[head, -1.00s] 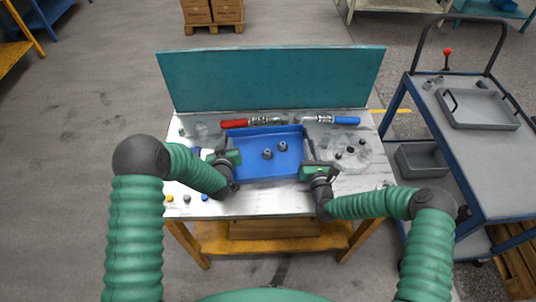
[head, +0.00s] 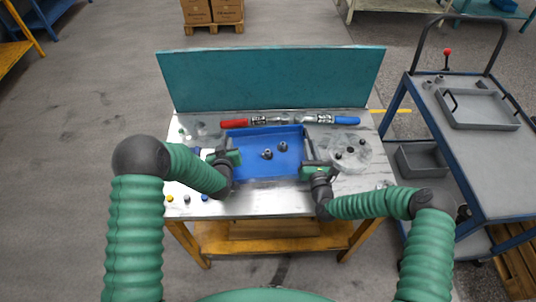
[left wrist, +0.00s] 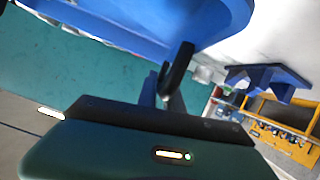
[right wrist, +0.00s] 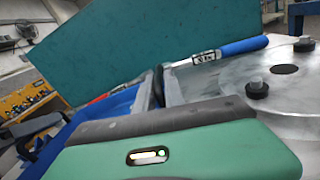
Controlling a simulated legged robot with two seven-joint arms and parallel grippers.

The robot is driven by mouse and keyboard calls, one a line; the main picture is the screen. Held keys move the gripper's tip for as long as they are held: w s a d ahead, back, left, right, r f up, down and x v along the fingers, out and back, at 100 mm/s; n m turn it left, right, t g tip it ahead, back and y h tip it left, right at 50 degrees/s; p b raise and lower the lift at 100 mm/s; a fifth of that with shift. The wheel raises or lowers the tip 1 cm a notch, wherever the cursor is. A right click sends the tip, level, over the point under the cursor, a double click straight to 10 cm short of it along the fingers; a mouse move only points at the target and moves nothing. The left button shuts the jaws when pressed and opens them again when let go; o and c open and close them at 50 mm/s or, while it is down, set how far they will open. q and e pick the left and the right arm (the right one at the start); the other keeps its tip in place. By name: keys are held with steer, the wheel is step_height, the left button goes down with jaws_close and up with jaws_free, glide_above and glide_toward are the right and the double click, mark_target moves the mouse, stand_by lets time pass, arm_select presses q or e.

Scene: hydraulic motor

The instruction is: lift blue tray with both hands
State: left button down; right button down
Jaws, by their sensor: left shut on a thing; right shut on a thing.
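The blue tray (head: 262,165) is at the middle of the workbench, with a few small dark metal parts (head: 267,154) inside. My left gripper (head: 233,157) is shut on the tray's left side. In the left wrist view the tray's blue underside (left wrist: 190,22) shows above the gripper fingers (left wrist: 170,85). My right gripper (head: 305,168) is shut on the tray's right side. In the right wrist view the tray's blue wall (right wrist: 105,107) lies left of the fingers (right wrist: 158,88). The exact finger contact is partly hidden in both wrist views.
Red-handled (head: 234,123) and blue-handled (head: 346,120) tools lie behind the tray. A round metal plate with dark knobs (head: 352,155) is right of it. A teal panel (head: 270,78) stands along the bench's back edge. A trolley (head: 465,125) stands at the right.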

arm_select(q)
steer(key=shift+d+r, duration=0.1)
